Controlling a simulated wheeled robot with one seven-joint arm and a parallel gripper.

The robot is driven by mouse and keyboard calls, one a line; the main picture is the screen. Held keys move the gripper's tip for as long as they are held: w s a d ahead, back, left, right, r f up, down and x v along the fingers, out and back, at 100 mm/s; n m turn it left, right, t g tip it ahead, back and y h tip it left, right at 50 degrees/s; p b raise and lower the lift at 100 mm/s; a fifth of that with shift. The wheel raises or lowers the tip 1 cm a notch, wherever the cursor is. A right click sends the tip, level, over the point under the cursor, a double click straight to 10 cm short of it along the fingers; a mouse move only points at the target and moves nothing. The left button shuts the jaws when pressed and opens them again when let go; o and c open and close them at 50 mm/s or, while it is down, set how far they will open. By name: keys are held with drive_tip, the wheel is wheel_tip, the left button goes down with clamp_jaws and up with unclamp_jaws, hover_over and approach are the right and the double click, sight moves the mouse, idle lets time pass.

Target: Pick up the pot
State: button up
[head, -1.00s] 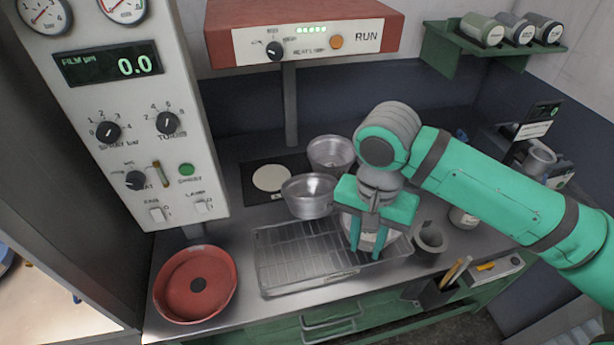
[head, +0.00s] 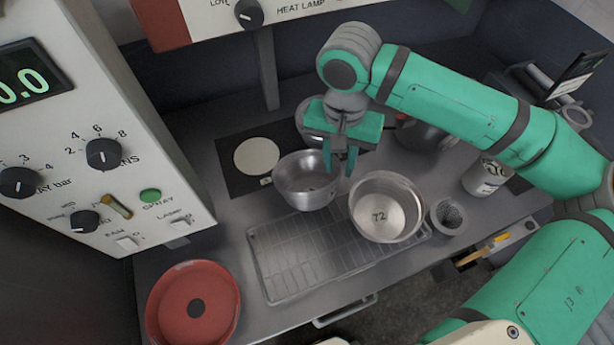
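My gripper (head: 340,164) points down, its two fingers apart with a gap between them. It is at the right rim of a plain metal pot (head: 300,192); I cannot tell whether it touches. That pot stands by the left rear edge of the wire rack. A second metal pot (head: 378,229), marked 72 inside, sits on the right part of the rack, to the right of the fingers. A third metal pot (head: 305,126) stands behind, partly hidden by my gripper. All look upright and empty.
The wire rack (head: 285,262) has its left part bare. A red round pan (head: 195,305) lies at front left. A black plate with a pale disc (head: 257,156) is behind. A dark vessel (head: 425,135), a labelled can (head: 486,177) and a small grey cup (head: 447,216) stand right.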

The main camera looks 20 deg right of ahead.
sight(336, 185)
drive_tip(key=shift+s+d+f, duration=0.1)
drive_tip(key=shift+s+f, duration=0.05)
drive_tip(key=shift+f, duration=0.35)
drive_tip(key=shift+s+f, duration=0.15)
drive_tip(key=shift+f, duration=0.3)
drive_tip(key=shift+s+a+f, duration=0.1)
drive_tip(key=shift+a+f, duration=0.1)
drive_tip(key=shift+f, duration=0.3)
drive_tip(key=f, duration=0.3)
drive_tip(key=shift+s+a+f, duration=0.2)
drive_tip(key=shift+d+f, duration=0.1)
drive_tip(key=shift+f, duration=0.5)
clamp_jaws()
